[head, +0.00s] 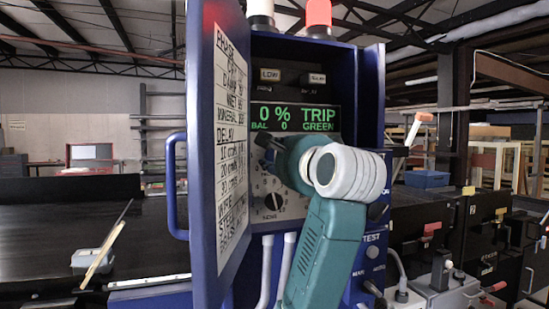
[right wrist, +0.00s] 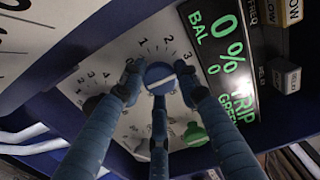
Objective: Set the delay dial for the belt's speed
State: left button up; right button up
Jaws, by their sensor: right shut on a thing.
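The blue control cabinet (head: 371,95) has its door open to the left, with a printed chart (head: 231,130) that lists DELAY lines in cm/s. A lit display (head: 295,117) reads 0 %, TRIP, BAL 0, GREEN. My right gripper (head: 270,150) is at the panel below the display. In the right wrist view its fingers (right wrist: 160,80) close around a blue round dial (right wrist: 160,72) with a white pointer line, beside a scale showing 1, 2, 3. The dial's own label and exact setting are hidden. A lower dial (head: 273,201) is free. My left gripper is out of view.
A green knob (right wrist: 195,134) sits close to the fingers. The door edge stands just left of my right arm. Dark machines with levers stand at the right.

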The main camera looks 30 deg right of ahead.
jog(key=shift+s+d+r, duration=0.1)
jog(key=shift+d, duration=0.05)
jog(key=o, duration=1.1)
jog(key=shift+c, duration=0.2)
jog(key=shift+o, duration=0.4)
jog(key=shift+s+d, duration=0.15)
jog(key=shift+d, duration=0.1)
jog(key=shift+a, duration=0.1)
jog(key=v, duration=0.7)
jog(key=shift+s, duration=0.25)
